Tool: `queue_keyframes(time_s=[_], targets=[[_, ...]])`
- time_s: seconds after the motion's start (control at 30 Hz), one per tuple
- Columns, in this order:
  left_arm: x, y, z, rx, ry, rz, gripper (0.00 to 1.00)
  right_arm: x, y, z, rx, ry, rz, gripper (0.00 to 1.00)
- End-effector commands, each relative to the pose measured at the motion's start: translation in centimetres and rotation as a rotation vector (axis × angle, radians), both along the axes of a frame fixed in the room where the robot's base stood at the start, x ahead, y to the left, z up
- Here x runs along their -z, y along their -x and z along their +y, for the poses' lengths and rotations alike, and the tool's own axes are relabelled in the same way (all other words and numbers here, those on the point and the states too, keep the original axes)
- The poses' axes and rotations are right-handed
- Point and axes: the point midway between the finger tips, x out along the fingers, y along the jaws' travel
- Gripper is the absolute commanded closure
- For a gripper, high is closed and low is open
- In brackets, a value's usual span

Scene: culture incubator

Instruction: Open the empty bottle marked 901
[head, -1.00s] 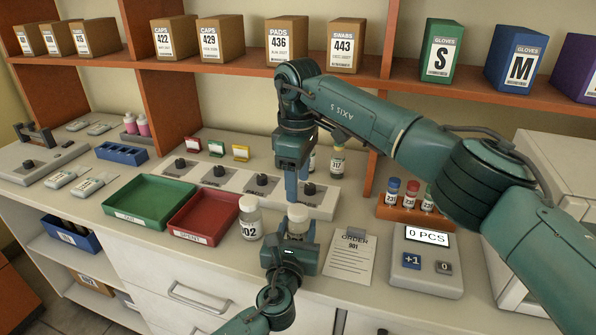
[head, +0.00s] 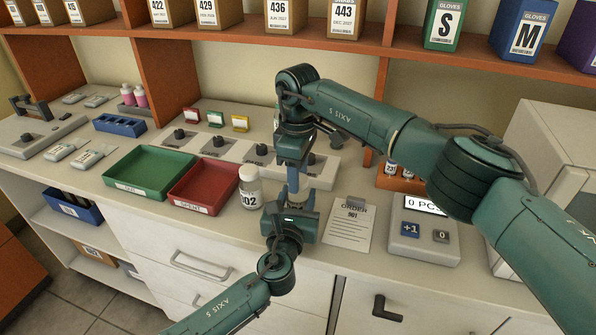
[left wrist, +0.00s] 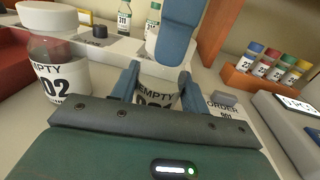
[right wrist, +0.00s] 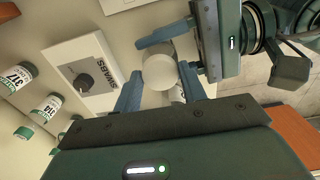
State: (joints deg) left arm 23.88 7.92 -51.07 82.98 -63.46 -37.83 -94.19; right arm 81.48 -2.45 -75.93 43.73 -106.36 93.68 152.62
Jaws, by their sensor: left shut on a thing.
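The empty bottle (left wrist: 156,96) shows in the left wrist view, its label reading EMPTY with a partly hidden number. My left gripper (left wrist: 157,82) is shut on its body; in the head view the left gripper (head: 291,207) stands at the counter's front. The bottle's white cap (right wrist: 158,72) shows from above in the right wrist view. My right gripper (right wrist: 160,92) points down with its fingers open on either side of the cap, small gaps showing. In the head view the right gripper (head: 293,180) is directly above the left one, and the two hide most of the bottle.
A second empty bottle, marked 902 (head: 250,194), stands close left of my grippers. The red tray (head: 203,188) and green tray (head: 150,172) lie further left. An order sheet reading 901 (head: 345,228) and a counter device (head: 424,233) are at right. A control panel (head: 318,173) is behind.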

Motion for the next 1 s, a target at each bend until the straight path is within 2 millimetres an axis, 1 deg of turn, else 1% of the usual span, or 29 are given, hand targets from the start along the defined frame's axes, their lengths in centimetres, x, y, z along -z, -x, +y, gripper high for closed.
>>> queue_keyframes(time_s=[0.03,0.07,0.4,0.77,0.87,0.97,1.0], targets=[[0.06,0.01,0.01,0.000,0.000,0.001,1.00,-0.01,0.01,0.01,0.000,0.000,0.000,0.63],[0.06,0.01,0.01,0.000,0.000,0.001,1.00,-0.01,0.01,0.01,0.000,0.000,0.000,0.66],[0.06,0.01,0.00,0.000,0.000,0.001,1.00,-0.03,0.01,0.01,0.000,0.000,0.000,0.93],[0.06,0.02,0.00,0.000,0.000,0.001,1.00,-0.04,0.00,0.01,-0.023,0.000,0.000,0.95],[0.06,0.02,0.00,0.000,0.000,0.001,1.00,-0.04,-0.01,0.00,-0.135,0.000,-0.001,0.95],[0.06,0.02,0.00,0.000,0.000,0.001,1.00,-0.07,-0.03,-0.02,-0.338,0.001,0.000,0.95],[0.06,0.02,0.00,0.000,0.000,0.001,1.00,-0.07,-0.01,-0.03,-0.431,0.001,0.000,0.95]])
